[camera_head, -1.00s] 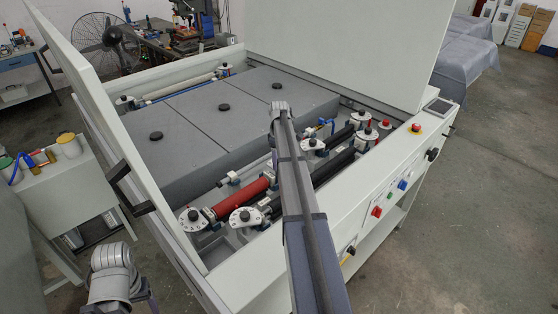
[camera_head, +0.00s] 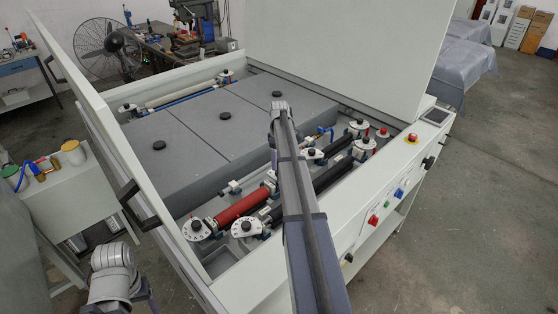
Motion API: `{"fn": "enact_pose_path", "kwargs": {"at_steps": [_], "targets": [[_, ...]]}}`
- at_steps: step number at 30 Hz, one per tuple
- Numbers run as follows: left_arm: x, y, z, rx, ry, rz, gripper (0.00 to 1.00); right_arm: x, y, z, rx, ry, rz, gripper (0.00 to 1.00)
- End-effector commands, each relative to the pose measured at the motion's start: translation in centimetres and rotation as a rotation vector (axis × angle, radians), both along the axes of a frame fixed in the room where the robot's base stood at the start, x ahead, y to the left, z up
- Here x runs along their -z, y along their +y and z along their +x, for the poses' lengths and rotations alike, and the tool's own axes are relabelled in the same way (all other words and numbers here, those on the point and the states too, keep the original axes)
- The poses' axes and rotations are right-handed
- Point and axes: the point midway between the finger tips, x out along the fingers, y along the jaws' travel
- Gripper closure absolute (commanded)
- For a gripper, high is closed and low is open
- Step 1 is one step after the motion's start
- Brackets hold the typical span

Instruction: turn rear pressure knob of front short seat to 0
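The open plate processor (camera_head: 272,270) holds roller seats with white scale discs and black knobs. Two discs stand side by side at the near end, a left disc (camera_head: 195,228) by the red roller (camera_head: 240,207) and a right disc (camera_head: 245,227) by a black roller. Other discs (camera_head: 357,128) sit at the far right end. The pictures do not tell which is the front short seat, and the scale readings are too small. My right arm crosses the middle, hiding part of the rollers; its fingers cannot be made out. My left arm shows at lower left, its gripper not visible.
The raised lid stands at the back (camera_head: 345,50) and a tilted side panel (camera_head: 100,130) with black handles stands at left. Grey covers (camera_head: 215,145) fill the middle. A red emergency button (camera_head: 411,138) and coloured buttons line the right rim. The floor at right is clear.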

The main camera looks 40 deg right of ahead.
Motion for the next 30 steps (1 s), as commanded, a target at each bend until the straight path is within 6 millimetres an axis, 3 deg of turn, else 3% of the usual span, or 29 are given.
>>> {"fn": "enact_pose_path", "kwargs": {"at_steps": [1,6,30], "targets": [[-1.4,0.0,0.0,-0.002,0.0,-0.001,0.29,-1.4,0.0,0.0,0.0,0.0,0.0,0.29],[-2.5,0.0,0.0,-0.005,0.0,-0.001,0.29,-2.5,0.0,0.0,0.0,0.0,0.0,0.29],[-2.4,0.0,0.0,-0.005,0.0,-0.001,0.29,-2.4,0.0,0.0,0.0,0.0,0.0,0.29]]}}
